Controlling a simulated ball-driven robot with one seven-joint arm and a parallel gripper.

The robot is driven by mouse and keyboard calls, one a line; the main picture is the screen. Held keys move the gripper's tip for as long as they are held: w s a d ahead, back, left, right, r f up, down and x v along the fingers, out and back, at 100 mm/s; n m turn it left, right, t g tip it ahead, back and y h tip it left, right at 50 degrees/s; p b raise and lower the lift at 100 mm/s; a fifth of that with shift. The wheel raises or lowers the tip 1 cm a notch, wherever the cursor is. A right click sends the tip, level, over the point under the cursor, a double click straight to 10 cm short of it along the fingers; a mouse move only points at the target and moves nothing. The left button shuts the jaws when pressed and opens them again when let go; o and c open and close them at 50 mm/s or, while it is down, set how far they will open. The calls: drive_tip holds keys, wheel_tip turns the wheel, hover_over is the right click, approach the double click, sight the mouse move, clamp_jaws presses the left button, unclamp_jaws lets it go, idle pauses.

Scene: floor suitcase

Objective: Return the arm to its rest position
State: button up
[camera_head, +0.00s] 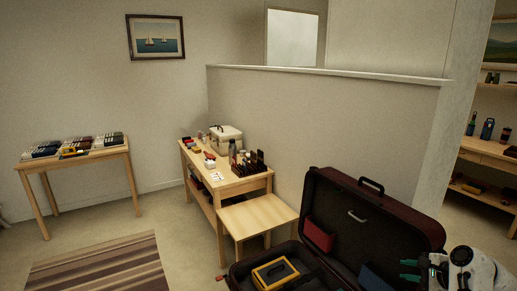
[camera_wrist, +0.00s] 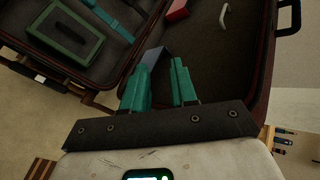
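My gripper (camera_head: 404,270) is at the lower right of the head view, in front of the open suitcase lid. In the wrist view its two teal fingers (camera_wrist: 161,72) stand apart, with nothing held between them. A red item (camera_head: 318,234) and a blue item (camera_head: 375,278) are against the lid. My arm's upper links are not in view.
A wooden table (camera_head: 228,184) with a cream case and small things stands behind the suitcase, with a low wooden stool or bench (camera_head: 257,214) in front. Another table (camera_head: 75,158) holds stacked items at left. A partition wall (camera_head: 300,115) rises behind. A striped rug (camera_head: 100,268) lies on open floor.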

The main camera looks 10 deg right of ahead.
drive_tip(key=s+a+f+n+g, duration=0.6)
drive_tip(key=s+a+f+n, duration=0.55)
drive_tip(key=s+a, duration=0.45)
drive_tip(key=s+a+n+g+h, duration=0.1)
drive_tip(key=s+a+n, duration=0.3)
drive_tip(key=s, duration=0.6)
drive_tip(key=s+a+n+g, duration=0.2)
drive_tip(key=s+a+n, duration=0.2)
drive_tip(key=s, duration=0.6)
drive_tip(key=shift+a+f+n+h, duration=0.25)
drive_tip(key=shift+n+h, duration=0.15)
drive_tip(key=shift+n, duration=0.25)
